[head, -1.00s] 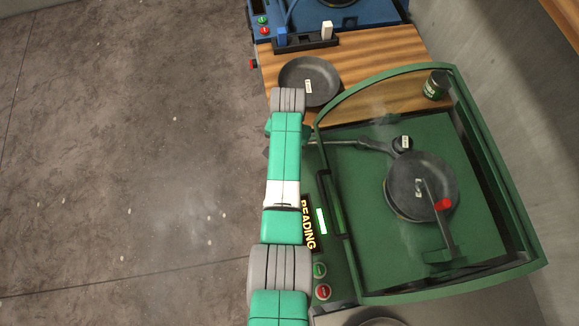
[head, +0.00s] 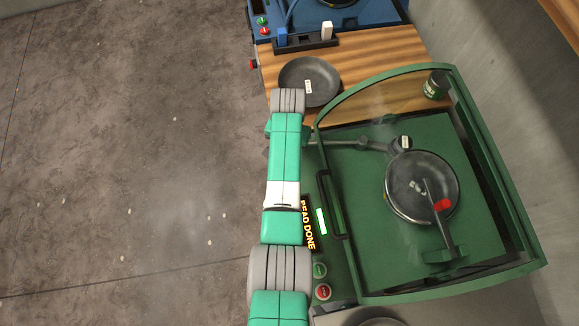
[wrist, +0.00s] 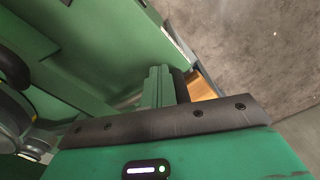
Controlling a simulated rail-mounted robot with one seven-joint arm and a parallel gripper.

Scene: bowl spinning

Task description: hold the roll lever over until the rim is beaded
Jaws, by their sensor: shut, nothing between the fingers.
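The dark metal bowl (head: 415,187) sits on the green machine in the head view, with a lighter edge around its rim. A grey lever rod (head: 345,142) runs from beside my arm across to a joint behind the bowl. I take it as the roll lever; its left end is hidden by my arm. The display (head: 308,226) on the machine's front reads "BEAD DONE". My gripper (wrist: 160,85) is shut with nothing between its fingers. A dark part stands right behind the fingers in the wrist view; whether they touch it I cannot tell.
A clear guard with a green frame (head: 495,178) covers the bowl. A red-tipped arm (head: 440,205) reaches over the bowl. Green and red buttons (head: 321,281) sit on the front. Another dark bowl (head: 309,80) lies on the wooden bench (head: 388,50). The floor at left is clear.

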